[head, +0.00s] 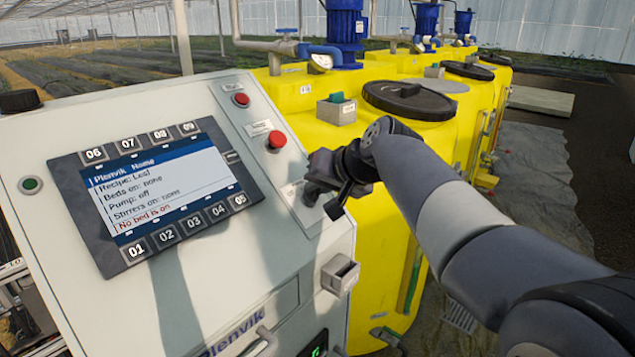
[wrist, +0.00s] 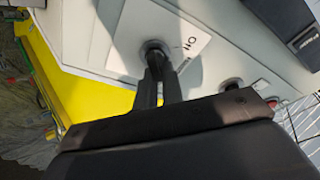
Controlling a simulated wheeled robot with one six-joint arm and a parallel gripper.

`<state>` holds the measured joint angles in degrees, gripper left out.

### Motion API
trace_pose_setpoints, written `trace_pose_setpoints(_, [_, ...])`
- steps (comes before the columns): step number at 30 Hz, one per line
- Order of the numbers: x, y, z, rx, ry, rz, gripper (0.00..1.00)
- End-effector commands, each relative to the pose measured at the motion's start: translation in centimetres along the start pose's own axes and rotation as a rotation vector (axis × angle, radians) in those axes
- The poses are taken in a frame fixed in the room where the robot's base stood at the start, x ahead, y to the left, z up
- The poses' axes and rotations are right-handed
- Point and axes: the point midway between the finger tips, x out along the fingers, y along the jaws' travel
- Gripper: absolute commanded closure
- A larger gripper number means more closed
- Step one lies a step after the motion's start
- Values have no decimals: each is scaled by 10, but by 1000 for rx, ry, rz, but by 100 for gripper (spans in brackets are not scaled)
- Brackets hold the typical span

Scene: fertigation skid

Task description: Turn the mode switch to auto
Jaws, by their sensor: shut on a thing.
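The mode switch (wrist: 153,46) is a small dark knob on a white label plate (wrist: 190,48) on the sloped panel, seen in the wrist view. The plate carries dark lettering too small to read surely. My gripper (wrist: 156,68) is shut on the knob, its two dark fingers close together at it. In the head view my gripper (head: 322,188) is at the panel's right edge, below the red buttons, and mostly hides the switch. The knob's pointer is hidden, so I cannot tell its position.
The grey panel (head: 60,130) bears a screen (head: 160,190) reading "Pump: off" and "No bed is on". A red button (head: 276,140), another red button (head: 241,99) and a green button (head: 31,184) are near. Yellow tanks (head: 390,150) stand close behind my arm.

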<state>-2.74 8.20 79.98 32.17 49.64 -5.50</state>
Motion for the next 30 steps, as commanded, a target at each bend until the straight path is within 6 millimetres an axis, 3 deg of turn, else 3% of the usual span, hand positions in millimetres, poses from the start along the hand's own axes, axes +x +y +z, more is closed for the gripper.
trace_pose_setpoints(1, [3, 3, 6, 8, -20, 6, 100])
trace_pose_setpoints(14, [4, 3, 7, 15, -20, 6, 100])
trace_pose_setpoints(15, [4, 3, 7, 15, -20, 6, 89])
trace_pose_setpoints(22, [3, 2, 5, 14, -15, 5, 70])
trace_pose_setpoints(30, [0, 1, 3, 13, -8, 3, 70])
